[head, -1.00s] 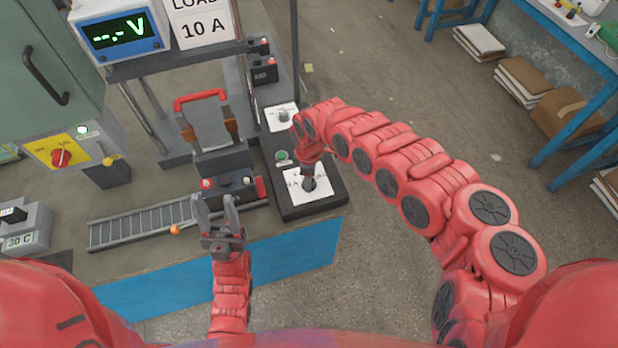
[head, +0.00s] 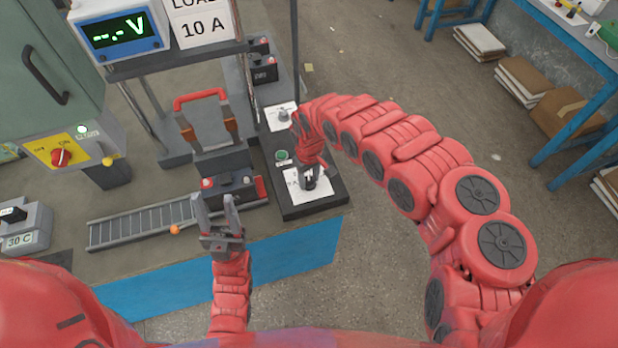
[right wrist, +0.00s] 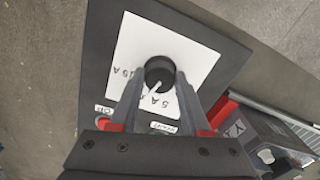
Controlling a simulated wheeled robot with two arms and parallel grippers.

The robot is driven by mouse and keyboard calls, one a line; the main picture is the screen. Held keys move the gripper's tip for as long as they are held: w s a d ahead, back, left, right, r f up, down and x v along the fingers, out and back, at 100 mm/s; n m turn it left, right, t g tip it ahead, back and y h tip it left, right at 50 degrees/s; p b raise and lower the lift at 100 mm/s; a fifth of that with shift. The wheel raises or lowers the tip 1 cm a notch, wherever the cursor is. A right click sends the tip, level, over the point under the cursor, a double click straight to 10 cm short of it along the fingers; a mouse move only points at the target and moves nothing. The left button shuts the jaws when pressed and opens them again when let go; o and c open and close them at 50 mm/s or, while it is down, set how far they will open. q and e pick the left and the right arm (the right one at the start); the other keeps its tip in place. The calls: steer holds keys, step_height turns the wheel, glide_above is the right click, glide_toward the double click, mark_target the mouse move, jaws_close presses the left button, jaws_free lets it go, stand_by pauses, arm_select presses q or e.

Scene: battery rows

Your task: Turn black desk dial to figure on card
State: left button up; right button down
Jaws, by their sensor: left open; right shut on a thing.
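The black dial (right wrist: 158,70) sits on a white plate (right wrist: 190,50) in the right wrist view. Its white pointer line points down and slightly left, close to a "5 A" mark. A "15 A" mark shows at the plate's left; other marks are hidden. My right gripper (right wrist: 160,80) is shut on the dial, one finger on each side. In the head view, my right gripper (head: 309,181) hides most of the dial. The card (head: 205,32) reads "LOAD 10 A". My left gripper (head: 214,202) is open and empty near a dark battery (head: 234,187).
A meter (head: 120,34) reading "--.- V" stands beside the card. A green button (head: 283,157) and another plate with a knob (head: 281,115) lie behind the dial. A red-handled clamp (head: 201,95) stands behind the battery, and a roller track (head: 135,227) runs left.

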steer(key=shift+w+m, duration=0.1)
steer(key=shift+m, duration=0.5)
steer(key=shift+r, duration=0.1)
steer(key=shift+c, duration=1.9)
jaws_free()
step_height(320, 180, up, 9)
steer(key=shift+d+f, duration=0.1)
step_height(320, 180, up, 7)
steer(key=p, duration=0.3)
glide_above(309, 179)
steer(key=shift+r, duration=0.75)
